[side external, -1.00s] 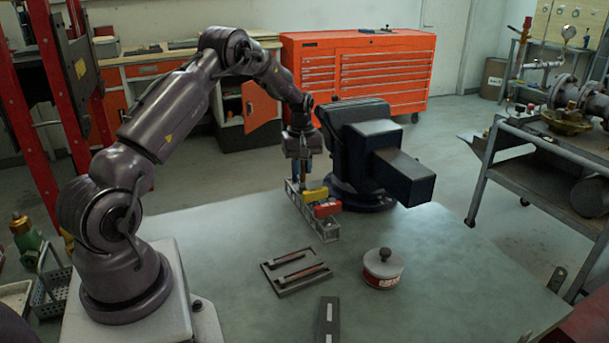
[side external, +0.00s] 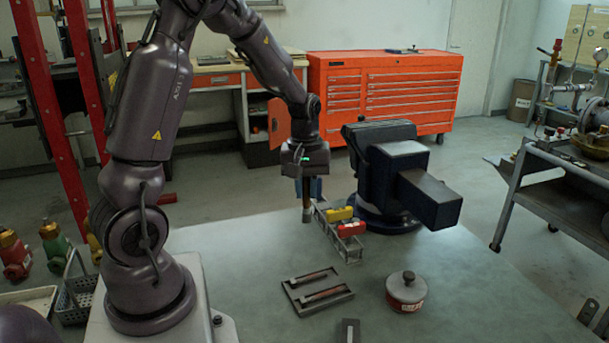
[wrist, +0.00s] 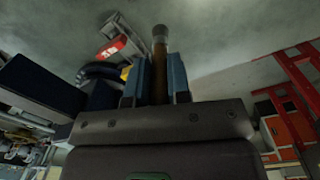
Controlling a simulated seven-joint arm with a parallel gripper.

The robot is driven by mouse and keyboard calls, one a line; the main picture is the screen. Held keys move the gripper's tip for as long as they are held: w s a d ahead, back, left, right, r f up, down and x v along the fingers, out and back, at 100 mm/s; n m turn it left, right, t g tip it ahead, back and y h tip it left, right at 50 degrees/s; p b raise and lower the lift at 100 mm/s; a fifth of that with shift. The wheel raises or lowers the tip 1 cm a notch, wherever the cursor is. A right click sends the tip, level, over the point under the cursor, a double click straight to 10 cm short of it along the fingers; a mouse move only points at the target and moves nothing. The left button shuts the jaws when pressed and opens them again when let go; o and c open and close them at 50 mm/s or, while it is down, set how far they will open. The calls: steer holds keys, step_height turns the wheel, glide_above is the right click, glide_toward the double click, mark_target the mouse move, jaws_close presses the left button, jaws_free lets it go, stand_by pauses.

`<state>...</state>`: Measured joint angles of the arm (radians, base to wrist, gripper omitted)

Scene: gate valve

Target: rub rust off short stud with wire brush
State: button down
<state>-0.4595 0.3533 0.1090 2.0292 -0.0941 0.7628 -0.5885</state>
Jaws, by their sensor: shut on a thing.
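My gripper (side external: 309,187) is shut on the wire brush (side external: 307,207), which has a brown handle and a grey end pointing down. In the wrist view the brush (wrist: 160,60) stands between the two blue fingers. It hangs beside the left end of the metal rack (side external: 338,236); a gap to the table is hard to judge. Two rusty studs lie in a dark flat tray (side external: 337,303) on the table, an upper stud (side external: 314,276) and a lower stud (side external: 326,294). I cannot clearly tell which is shorter. The tray is in front of my gripper, apart from it.
The rack holds a yellow item (side external: 339,213) and a red item (side external: 350,229). A blue vise (side external: 395,170) stands behind and right of it. A lidded tin (side external: 406,293) is right of the tray, and a dark block (side external: 348,332) lies at the front. The right tabletop is clear.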

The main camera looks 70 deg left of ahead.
steer(key=s+d+f+m, duration=0.3)
steer(key=s+d+m, duration=0.1)
steer(key=d+m, duration=0.15)
steer(key=shift+m, duration=0.65)
steer(key=shift+d+f, duration=0.1)
steer(key=shift+f, duration=3.7)
steer(key=shift+w+f, duration=0.15)
steer(key=shift+w, duration=0.4)
steer(key=shift+w+f, duration=0.15)
steer(key=shift+w, duration=0.4)
steer(key=shift+w+a+f, duration=0.1)
steer(key=shift+w+a, duration=0.05)
steer(key=shift+w, duration=1)
steer(key=shift+w+a, duration=0.1)
steer(key=shift+w, duration=1.05)
steer(key=shift+s+d, duration=0.15)
steer(key=shift+s, duration=1.55)
steer(key=shift+s+d, duration=0.1)
steer(key=shift+s, duration=1.55)
step_height(320, 180, up, 8)
steer(key=shift+r, duration=0.2)
